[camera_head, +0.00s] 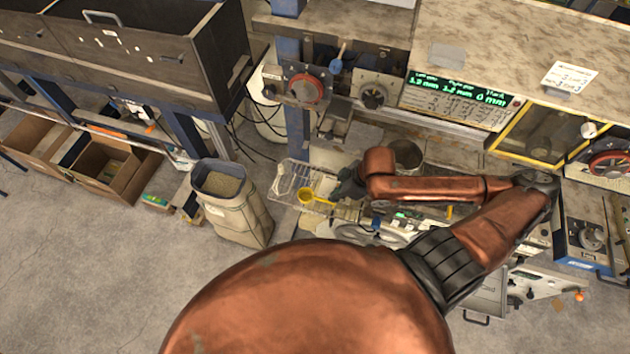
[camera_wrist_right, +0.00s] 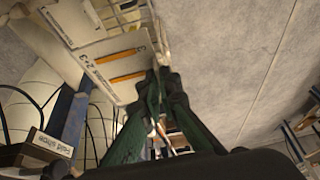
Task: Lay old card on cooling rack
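The wire rack (camera_head: 297,187) stands at the middle of the head view, beside the bench, with a yellow scoop-like thing (camera_head: 312,197) at it. My right gripper (camera_head: 342,188) is just right of the rack, small and dark. In the right wrist view its two dark green fingers (camera_wrist_right: 160,78) run together toward their tips. A thin pale strip (camera_wrist_right: 162,45) shows just beyond the tips; I cannot tell whether it is held. I cannot make out the old card for certain. My left gripper is not in view.
A bench with dials and a green display (camera_head: 457,90) runs along the back. An open sack (camera_head: 232,205) stands left of the rack. Cardboard boxes (camera_head: 105,168) lie farther left. A pale panel with orange pencil-like bars (camera_wrist_right: 110,65) is close to the fingers in the wrist view.

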